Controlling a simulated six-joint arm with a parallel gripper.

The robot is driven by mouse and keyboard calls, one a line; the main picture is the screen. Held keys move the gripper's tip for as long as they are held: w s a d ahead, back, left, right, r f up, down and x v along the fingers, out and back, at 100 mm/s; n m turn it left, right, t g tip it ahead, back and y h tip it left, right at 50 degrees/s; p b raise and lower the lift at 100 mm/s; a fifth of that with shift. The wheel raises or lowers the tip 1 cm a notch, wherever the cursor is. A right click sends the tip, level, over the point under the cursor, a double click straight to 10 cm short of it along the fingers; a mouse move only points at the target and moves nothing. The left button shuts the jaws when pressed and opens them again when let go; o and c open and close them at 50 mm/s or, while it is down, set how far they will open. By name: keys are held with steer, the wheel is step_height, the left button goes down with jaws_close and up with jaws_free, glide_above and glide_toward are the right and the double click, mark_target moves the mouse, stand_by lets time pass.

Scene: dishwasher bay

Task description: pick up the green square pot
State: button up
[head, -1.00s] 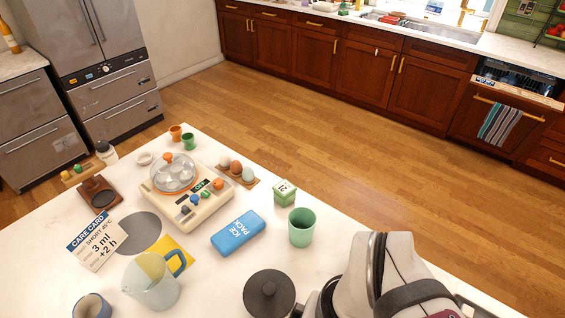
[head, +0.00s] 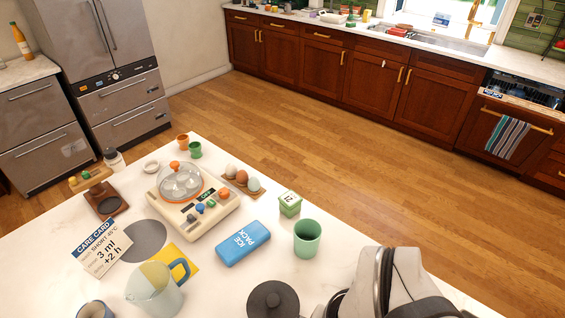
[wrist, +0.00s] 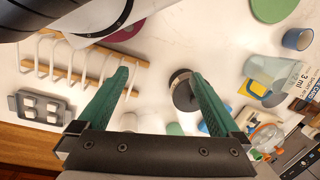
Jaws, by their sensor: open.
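The small green square pot (head: 290,204) stands upright on the white counter in the head view, with a pale label on its side. It is just behind the round green cup (head: 307,238) and right of the blue ice pack (head: 243,243). I cannot make the square pot out surely in the wrist view. My gripper (wrist: 160,75) shows in the wrist view with its two green fingers spread apart and nothing held between them. It is above the counter, with the dark round lid (wrist: 183,92) below near the right finger. In the head view only my arm shows, at lower right.
An egg cooker (head: 193,202) and an egg holder (head: 243,182) stand left of the pot. A glass jug (head: 153,291) is at the front left. The wrist view shows a white wire rack (wrist: 75,65) at left. Counter between pot and far edge is bare.

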steer(key=n+t+h, duration=0.8)
steer(key=n+h, duration=0.5)
steer(key=n, duration=1.7)
glide_above(286, 200)
steer(key=s+a, duration=0.8)
steer(key=a, duration=0.2)
step_height(286, 200, down, 13)
steer(key=shift+w+a+f, duration=0.1)
steer(key=shift+a+f, duration=0.05)
steer(key=shift+f, duration=0.05)
steer(key=shift+n, duration=0.4)
steer(key=x, duration=1)
steer(key=shift+w+a+f, duration=0.1)
steer(key=shift+w+f, duration=0.15)
steer(key=shift+w, duration=0.05)
steer(key=x, duration=0.5)
steer(key=shift+d, duration=0.25)
steer(key=shift+r, duration=0.1)
steer(key=c, duration=1.5)
